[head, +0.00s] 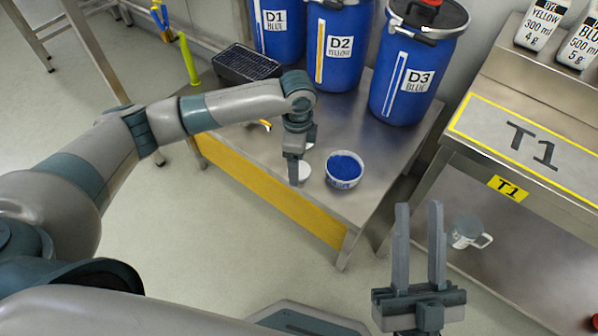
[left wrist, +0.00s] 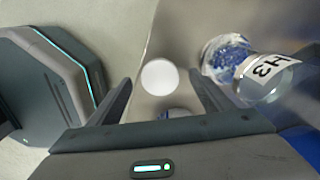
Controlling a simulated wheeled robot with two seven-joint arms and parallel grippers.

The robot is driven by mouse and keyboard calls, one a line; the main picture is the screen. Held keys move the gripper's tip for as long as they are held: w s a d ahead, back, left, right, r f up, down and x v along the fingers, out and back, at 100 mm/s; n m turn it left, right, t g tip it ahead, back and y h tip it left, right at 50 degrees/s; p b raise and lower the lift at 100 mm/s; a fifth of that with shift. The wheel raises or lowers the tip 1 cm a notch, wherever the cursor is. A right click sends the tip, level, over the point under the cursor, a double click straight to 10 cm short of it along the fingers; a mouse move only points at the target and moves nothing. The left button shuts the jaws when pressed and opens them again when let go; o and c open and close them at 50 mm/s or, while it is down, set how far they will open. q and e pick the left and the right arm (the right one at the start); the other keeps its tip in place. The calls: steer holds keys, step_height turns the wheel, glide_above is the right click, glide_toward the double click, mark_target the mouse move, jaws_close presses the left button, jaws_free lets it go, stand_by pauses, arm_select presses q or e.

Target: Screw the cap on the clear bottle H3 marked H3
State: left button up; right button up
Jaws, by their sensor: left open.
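The clear bottle H3 (head: 344,170) stands on the metal table near its front right corner, with blue contents showing. In the left wrist view its H3 label (left wrist: 266,68) is to the right of my left gripper. A round white cap (head: 304,172) lies on the table just left of the bottle, partly hidden by my left gripper (head: 295,183). The left wrist view shows the cap (left wrist: 160,77) in line between the two open fingers (left wrist: 160,88). I cannot tell whether they are down around it. My right gripper (head: 418,208) is open and empty, away from the table.
Blue drums D1 (head: 283,30), D2 (head: 335,50) and D3 (head: 412,75) stand behind the bottle. A dark rack (head: 247,64) is at the back left.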

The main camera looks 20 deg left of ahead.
arm_select(q)
steer(key=shift+f, duration=0.85)
steer(key=c, duration=1.1)
